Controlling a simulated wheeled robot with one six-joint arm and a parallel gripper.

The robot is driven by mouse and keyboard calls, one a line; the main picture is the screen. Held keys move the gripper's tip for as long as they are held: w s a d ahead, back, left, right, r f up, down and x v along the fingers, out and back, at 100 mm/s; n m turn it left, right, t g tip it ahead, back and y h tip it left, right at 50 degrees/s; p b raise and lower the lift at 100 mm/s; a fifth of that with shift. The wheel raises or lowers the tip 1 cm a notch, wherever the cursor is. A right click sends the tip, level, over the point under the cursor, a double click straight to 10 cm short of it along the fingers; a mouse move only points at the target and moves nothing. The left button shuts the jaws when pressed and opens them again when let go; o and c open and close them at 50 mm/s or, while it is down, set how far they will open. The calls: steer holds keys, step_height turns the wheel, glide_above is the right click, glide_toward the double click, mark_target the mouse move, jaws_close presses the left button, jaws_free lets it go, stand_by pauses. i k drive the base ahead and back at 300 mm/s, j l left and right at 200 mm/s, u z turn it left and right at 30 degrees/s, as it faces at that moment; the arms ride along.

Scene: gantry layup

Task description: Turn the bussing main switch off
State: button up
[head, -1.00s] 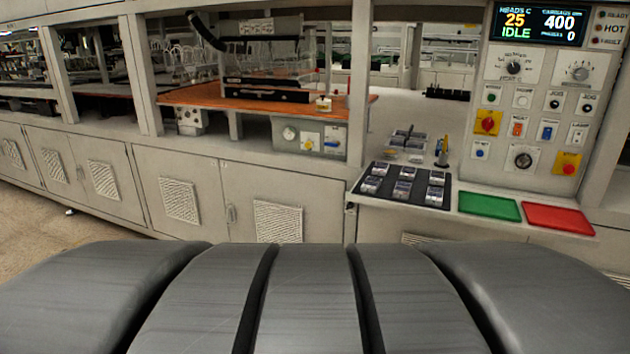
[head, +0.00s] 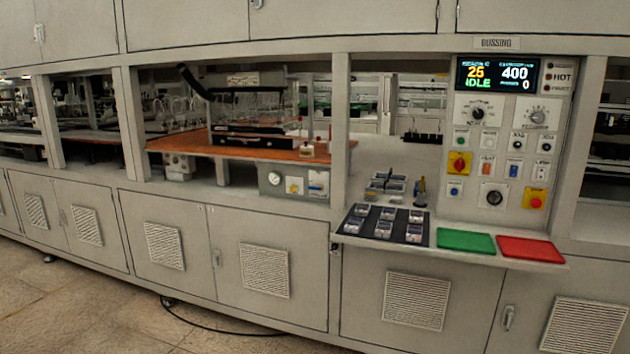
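The bussing control panel (head: 474,182) stands at the right in the head view, under a sign reading BUSSING (head: 495,43). A red rotary switch on a yellow plate (head: 459,163), which looks like the main switch, sits at the panel's left side. Its handle position is too small to tell. The display (head: 497,75) above is lit and shows 25, IDLE, 400 and 0. A red button on a yellow plate (head: 535,199) sits at the lower right of the panel. My gripper is not in view.
A ledge below the panel holds a green tray (head: 466,241), a red tray (head: 530,249) and a black mat (head: 352,226) with several small parts. Cabinets line the front. A black cable (head: 215,329) lies on the floor, which is open at the lower left.

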mark_target(459, 164)
steer(key=z, duration=1.05)
